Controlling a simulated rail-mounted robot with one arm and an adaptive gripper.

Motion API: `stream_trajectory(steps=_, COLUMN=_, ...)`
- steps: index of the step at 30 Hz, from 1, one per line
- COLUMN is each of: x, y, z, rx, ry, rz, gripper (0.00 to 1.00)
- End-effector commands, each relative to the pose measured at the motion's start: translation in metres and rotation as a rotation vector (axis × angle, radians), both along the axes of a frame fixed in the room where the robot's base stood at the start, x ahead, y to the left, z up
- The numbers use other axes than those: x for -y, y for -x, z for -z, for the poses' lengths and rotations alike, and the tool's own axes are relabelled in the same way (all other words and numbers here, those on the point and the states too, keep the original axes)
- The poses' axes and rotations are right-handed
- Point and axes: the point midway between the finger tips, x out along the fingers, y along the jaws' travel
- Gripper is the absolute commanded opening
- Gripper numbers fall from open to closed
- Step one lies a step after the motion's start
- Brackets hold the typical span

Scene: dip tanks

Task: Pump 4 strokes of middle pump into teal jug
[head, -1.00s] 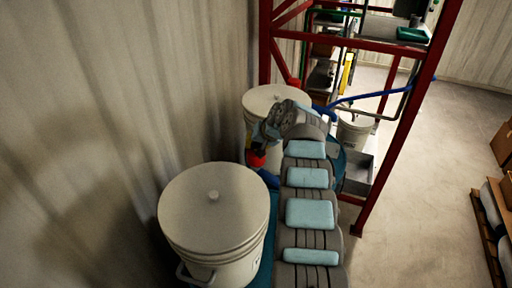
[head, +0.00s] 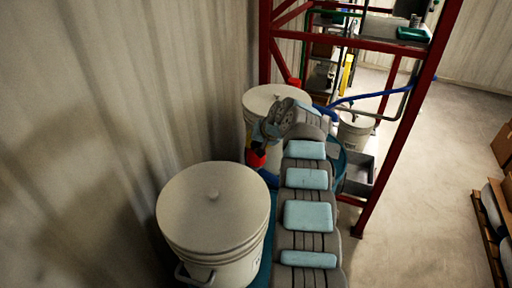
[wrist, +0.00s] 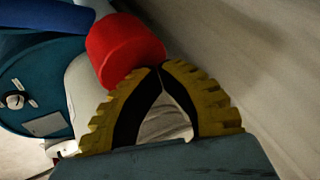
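A red pump head (wrist: 125,48) fills the upper middle of the wrist view, with a pale body below it. In the head view, a red piece (head: 256,158) shows beside my wrist, between two white lidded buckets. My gripper (wrist: 158,68) has yellow ribbed fingers with black inner faces. Its tips meet right beside the red head, and nothing shows clamped between them; whether they touch it I cannot tell. A teal drum top (wrist: 38,80) with a small white cap lies at left. Which pump is the middle one is unclear. I cannot make out a teal jug.
A white lidded bucket (head: 213,212) stands near, and another (head: 274,100) stands farther back, both along the wall. A red frame (head: 402,120) rises at right with a blue pipe (head: 385,96). A teal item (head: 412,34) lies on its upper shelf.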

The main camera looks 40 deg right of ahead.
Motion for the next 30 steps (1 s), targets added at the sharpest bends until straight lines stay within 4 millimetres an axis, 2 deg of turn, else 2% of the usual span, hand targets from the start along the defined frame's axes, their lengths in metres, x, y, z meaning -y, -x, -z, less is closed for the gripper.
stream_trajectory(steps=11, x=-0.001, y=0.000, z=-0.001, rx=-0.003, ry=-0.002, rz=-0.002, gripper=0.00)
stream_trajectory(steps=30, x=-0.001, y=0.000, z=-0.053, rx=-0.001, ry=-0.001, rz=-0.001, gripper=0.00)
